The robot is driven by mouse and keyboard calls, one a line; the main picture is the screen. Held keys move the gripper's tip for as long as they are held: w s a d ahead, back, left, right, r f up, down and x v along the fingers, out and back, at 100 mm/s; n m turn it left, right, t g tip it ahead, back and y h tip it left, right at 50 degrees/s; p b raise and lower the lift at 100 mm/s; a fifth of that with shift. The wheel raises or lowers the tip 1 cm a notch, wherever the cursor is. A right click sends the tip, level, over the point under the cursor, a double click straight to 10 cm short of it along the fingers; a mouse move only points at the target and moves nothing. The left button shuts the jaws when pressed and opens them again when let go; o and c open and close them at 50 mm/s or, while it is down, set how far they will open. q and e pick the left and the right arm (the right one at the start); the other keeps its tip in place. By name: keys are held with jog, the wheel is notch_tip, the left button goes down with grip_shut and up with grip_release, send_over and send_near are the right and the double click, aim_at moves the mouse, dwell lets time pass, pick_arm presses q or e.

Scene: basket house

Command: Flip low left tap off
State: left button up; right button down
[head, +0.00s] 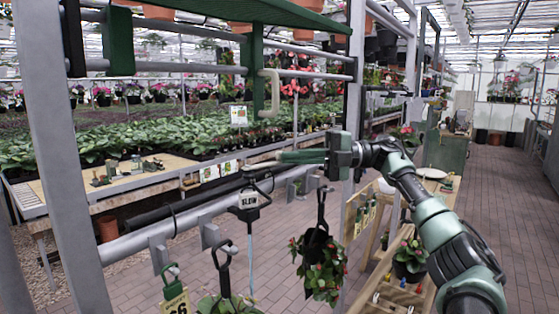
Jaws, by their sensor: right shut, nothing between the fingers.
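My right gripper (282,157) reaches in from the right, its slim green fingers pointing left and closed together with nothing between them. The fingers are just above the end of a black pipe (190,200) that runs along the grey rail. Below and left of the fingertips hangs a small box marked SLOW (248,199) with a black loop and a thin pale tube going down. I cannot make out for sure which part is the low left tap or how its lever stands. I cannot tell whether the fingers touch anything. My left gripper is out of view.
A hanging flower basket (319,265) is below the gripper, and a black hook (221,262) hangs left of it. A beige hook (268,93) is above. A grey post (60,150) stands at left. A wooden bench (345,300) with a potted plant is at lower right; the brick aisle (500,200) is clear.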

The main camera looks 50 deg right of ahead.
jog(key=p+v, duration=0.2)
jog(key=v, duration=0.5)
jog(key=shift+d, duration=0.45)
jog(key=shift+w, duration=0.1)
dwell(0.3)
